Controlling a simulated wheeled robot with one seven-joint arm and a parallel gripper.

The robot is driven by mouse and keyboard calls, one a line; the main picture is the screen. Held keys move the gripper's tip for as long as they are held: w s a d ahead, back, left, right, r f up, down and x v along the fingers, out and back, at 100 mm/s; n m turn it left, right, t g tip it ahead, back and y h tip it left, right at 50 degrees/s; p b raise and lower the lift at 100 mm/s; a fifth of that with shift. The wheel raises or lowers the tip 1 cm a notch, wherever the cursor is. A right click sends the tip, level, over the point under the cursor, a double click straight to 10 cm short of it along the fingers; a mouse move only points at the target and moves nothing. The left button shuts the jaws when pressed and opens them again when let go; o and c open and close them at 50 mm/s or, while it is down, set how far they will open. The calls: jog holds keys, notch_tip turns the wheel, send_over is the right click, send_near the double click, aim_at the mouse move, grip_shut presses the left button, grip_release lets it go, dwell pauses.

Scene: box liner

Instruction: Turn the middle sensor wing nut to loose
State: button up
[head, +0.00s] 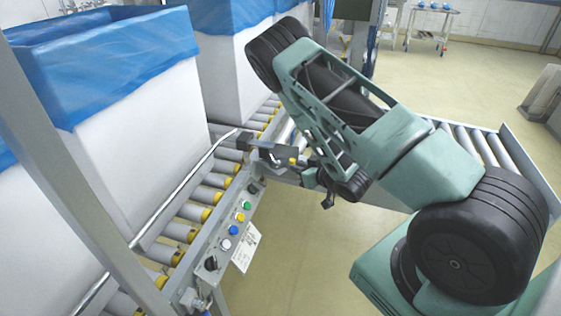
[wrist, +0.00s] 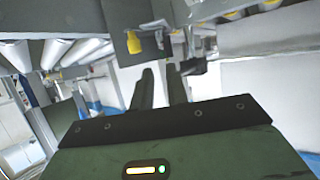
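A small yellow piece that looks like the wing nut (head: 292,161) sits on a dark sensor bracket (head: 272,152) at the conveyor's side rail. My gripper (head: 322,184) is just right of the bracket in the head view. In the wrist view its two dark fingers (wrist: 161,82) stand apart with nothing between them, close to the yellow tab but not around it.
A roller conveyor (head: 203,194) carries tall white boxes (head: 130,120) with blue liners. A control panel with buttons (head: 234,230) is on its near side. A metal post (head: 75,190) stands at the left. A second roller section (head: 487,147) lies behind my arm. Open floor is in front.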

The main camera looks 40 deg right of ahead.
aim_at(279, 161)
jog(key=x, duration=1.1)
jog(key=shift+w, duration=0.15)
grip_shut()
